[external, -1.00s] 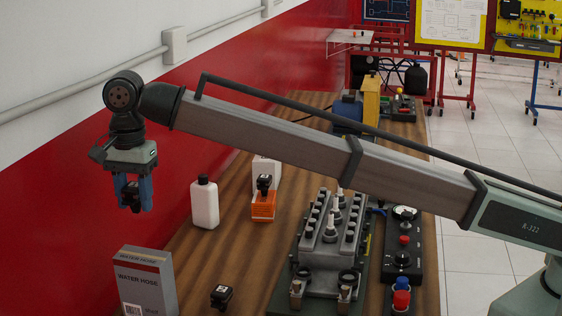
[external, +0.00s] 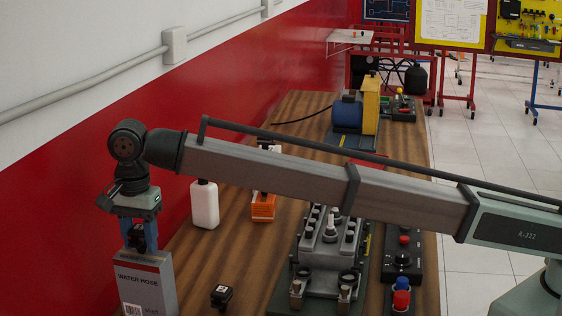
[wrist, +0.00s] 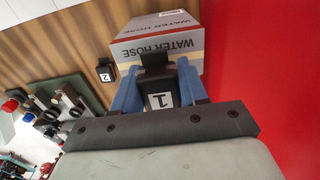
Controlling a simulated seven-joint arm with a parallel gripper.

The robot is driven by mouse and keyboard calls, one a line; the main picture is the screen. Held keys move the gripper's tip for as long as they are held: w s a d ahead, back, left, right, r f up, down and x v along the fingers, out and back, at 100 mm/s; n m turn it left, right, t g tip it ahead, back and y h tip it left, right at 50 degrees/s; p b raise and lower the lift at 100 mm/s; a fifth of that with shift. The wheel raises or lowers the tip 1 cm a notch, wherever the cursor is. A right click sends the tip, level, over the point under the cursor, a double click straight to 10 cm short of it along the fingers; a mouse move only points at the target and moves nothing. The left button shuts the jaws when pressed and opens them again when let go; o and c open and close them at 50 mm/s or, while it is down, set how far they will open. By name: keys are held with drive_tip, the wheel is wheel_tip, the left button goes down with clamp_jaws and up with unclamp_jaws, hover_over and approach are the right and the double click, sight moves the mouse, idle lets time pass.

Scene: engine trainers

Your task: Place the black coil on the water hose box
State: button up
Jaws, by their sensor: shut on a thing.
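My gripper (external: 138,238) is shut on a black coil (external: 137,237), with its blue fingers on either side. In the wrist view the held coil (wrist: 160,98) carries a white label with a 1, between the fingertips (wrist: 158,88). The water hose box (external: 146,284) stands upright at the front left of the table, grey with a red-striped top. The coil is at the top of the box in the external view; I cannot tell whether it touches. In the wrist view the box (wrist: 160,45) lies just beyond the fingers.
A second black coil (external: 221,296), labelled 2 in the wrist view (wrist: 105,72), is on the table right of the box. A white bottle (external: 204,205) and an orange box (external: 263,208) stand farther back. An engine trainer (external: 328,250) is to the right; the red wall is left.

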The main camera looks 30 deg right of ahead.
sight(139, 228)
drive_tip(key=shift+f, duration=0.15)
drive_tip(key=o, duration=1.1)
drive_tip(key=shift+o, duration=0.2)
wheel_tip(139, 228, up, 12)
drive_tip(key=shift+r, duration=0.15)
